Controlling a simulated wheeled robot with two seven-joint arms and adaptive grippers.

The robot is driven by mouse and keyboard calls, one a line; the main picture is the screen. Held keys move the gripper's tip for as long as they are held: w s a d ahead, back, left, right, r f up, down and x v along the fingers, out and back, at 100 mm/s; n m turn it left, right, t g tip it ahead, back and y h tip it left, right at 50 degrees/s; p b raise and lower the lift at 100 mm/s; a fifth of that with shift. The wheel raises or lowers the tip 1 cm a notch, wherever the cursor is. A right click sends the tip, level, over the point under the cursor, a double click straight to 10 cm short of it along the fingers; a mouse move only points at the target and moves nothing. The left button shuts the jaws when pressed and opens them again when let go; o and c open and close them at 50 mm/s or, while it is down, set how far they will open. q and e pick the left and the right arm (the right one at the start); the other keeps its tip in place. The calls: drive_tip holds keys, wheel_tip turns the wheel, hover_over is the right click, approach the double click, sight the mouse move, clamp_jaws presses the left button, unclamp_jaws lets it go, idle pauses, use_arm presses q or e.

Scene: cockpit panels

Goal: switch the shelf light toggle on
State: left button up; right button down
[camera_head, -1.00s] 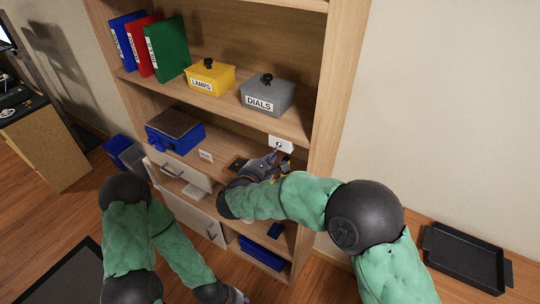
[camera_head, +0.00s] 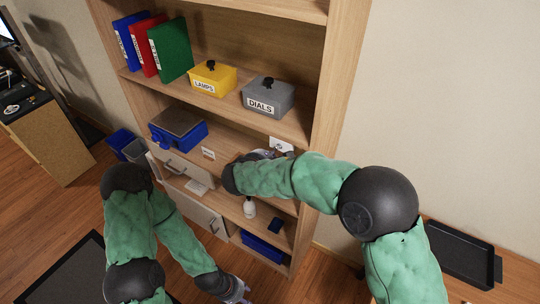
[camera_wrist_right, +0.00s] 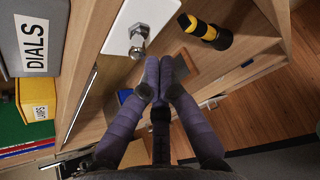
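The shelf light toggle (camera_wrist_right: 138,42) is a small metal lever on a white plate (camera_wrist_right: 150,12), close in front of my right gripper in the right wrist view. In the head view the white plate (camera_head: 284,143) shows on the shelf's right side, partly covered by my right arm. My right gripper (camera_wrist_right: 158,76) has its purple fingertips together, just below the toggle in the wrist picture, with nothing between them; a small gap to the lever seems to show. In the head view it is mostly hidden behind my forearm. My left gripper (camera_head: 238,292) hangs low at the bottom edge, away from the shelf; its fingers are unclear.
A yellow-and-black tool (camera_wrist_right: 205,32) lies beside the plate. Above are the grey DIALS box (camera_head: 268,97), the yellow LAMPS box (camera_head: 212,78) and binders (camera_head: 170,50). A blue box (camera_head: 178,131) stands left; a white bottle (camera_head: 250,208) stands on the lower shelf.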

idle(0.3)
drive_tip(key=shift+r+p, duration=0.4)
drive_tip(key=shift+r, duration=0.5)
wheel_tip(320, 180, down, 4)
drive_tip(key=a+b, duration=0.2)
drive_tip(key=b, duration=0.1)
drive_tip(key=v, duration=1)
drive_tip(key=shift+r, duration=0.3)
